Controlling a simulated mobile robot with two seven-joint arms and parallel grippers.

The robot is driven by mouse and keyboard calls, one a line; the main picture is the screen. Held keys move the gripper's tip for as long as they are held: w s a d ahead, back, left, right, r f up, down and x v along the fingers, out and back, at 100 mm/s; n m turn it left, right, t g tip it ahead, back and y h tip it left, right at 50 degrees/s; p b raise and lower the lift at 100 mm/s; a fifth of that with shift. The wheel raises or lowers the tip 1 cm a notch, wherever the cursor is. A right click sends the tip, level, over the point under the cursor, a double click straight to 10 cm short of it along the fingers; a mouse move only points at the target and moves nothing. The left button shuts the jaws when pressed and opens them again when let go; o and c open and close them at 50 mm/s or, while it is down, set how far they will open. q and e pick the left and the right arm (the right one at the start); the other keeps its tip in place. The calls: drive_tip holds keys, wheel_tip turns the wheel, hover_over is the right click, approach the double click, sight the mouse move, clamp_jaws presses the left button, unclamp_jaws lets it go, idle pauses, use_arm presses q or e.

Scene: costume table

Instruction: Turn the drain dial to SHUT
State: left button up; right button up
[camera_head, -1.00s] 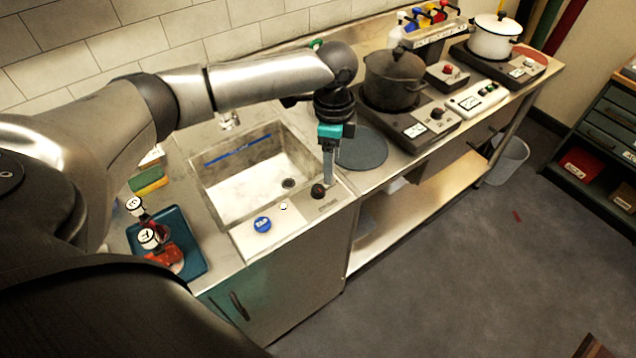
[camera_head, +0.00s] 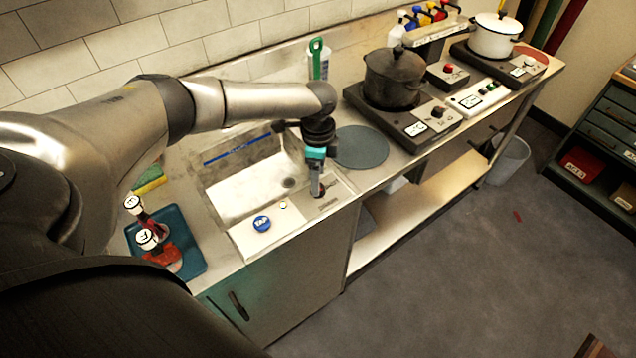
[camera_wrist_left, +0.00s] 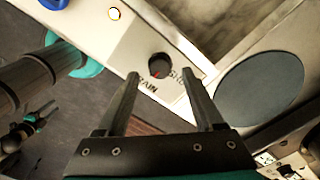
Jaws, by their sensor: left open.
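The drain dial (camera_wrist_left: 159,66) is a small dark round knob with a red mark, set in a pale panel at the sink's front right corner. Lettering ending in "AIN" and part of another label show beside it in the left wrist view. In the head view my left gripper (camera_head: 316,192) points down at the dial and mostly hides it. In the left wrist view the gripper's two fingers (camera_wrist_left: 163,84) are apart, with the dial between and just beyond their tips, not gripped. The sink (camera_head: 247,187) lies behind.
A blue TAP knob (camera_head: 262,223) and a small light button (camera_head: 283,205) sit left of the dial. A grey round mat (camera_head: 360,148) lies to the right, with a dark pot (camera_head: 393,80) on a burner beyond. A blue tray (camera_head: 193,262) stands at left.

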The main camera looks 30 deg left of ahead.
use_arm(q)
drive_tip(key=shift+f, duration=1.4)
clamp_jaws()
